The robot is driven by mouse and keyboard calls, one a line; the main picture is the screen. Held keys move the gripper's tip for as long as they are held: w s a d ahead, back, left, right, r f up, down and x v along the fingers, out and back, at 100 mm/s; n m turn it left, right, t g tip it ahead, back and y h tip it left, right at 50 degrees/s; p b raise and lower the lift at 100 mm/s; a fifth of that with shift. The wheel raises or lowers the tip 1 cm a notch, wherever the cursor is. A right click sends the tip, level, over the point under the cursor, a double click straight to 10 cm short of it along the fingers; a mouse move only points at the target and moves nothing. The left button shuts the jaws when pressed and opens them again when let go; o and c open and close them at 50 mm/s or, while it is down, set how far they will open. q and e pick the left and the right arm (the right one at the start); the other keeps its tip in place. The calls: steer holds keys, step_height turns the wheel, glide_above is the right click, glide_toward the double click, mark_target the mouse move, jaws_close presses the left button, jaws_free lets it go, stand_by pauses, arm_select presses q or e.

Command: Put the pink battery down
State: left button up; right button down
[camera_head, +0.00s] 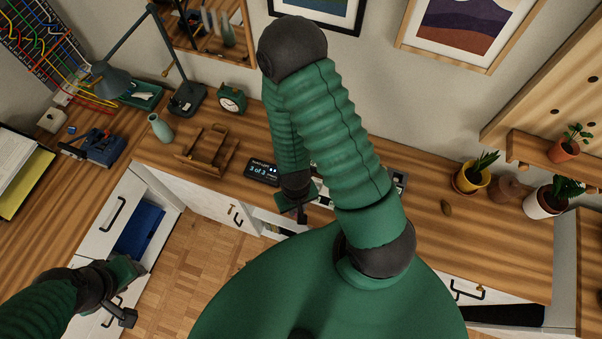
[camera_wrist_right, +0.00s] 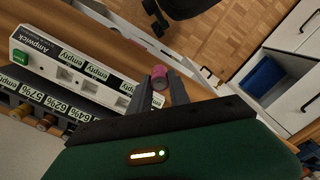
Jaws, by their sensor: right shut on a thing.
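The pink battery (camera_wrist_right: 159,75) is between the fingertips of my right gripper (camera_wrist_right: 168,88) in the right wrist view, held above the wooden desk edge. In the head view my right gripper (camera_head: 300,212) hangs over the desk's front edge, and the battery cannot be made out there. A white Ampwick unit (camera_wrist_right: 92,75) with several slots labelled "empty" and a green button lies to the left in the wrist view. My left gripper (camera_head: 125,298) is at the lower left of the head view, over the open drawer area; its jaw gap is unclear.
A dark rack (camera_wrist_right: 45,112) with numbered labels holds batteries beside the unit. A small display (camera_head: 262,171) reads "3 of 3". A wooden holder (camera_head: 207,150), green clock (camera_head: 231,99) and vase (camera_head: 160,128) stand left; potted plants (camera_head: 474,174) stand right. An open drawer (camera_head: 138,228) juts out.

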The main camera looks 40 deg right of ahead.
steer(key=w+d+b, duration=0.2)
steer(key=d+b, duration=0.1)
steer(key=w+d+f+b, duration=0.1)
steer(key=w+d+b, duration=0.5)
steer(key=shift+w+d+f, duration=0.2)
steer(key=shift+d+f, duration=0.15)
steer(key=shift+f, duration=0.15)
step_height(320, 180, down, 3)
steer(key=shift+r, duration=0.2)
steer(key=shift+w+f, duration=0.1)
steer(key=shift+f, duration=0.1)
steer(key=c, duration=1.2)
jaws_free()
steer(key=shift+c, duration=0.2)
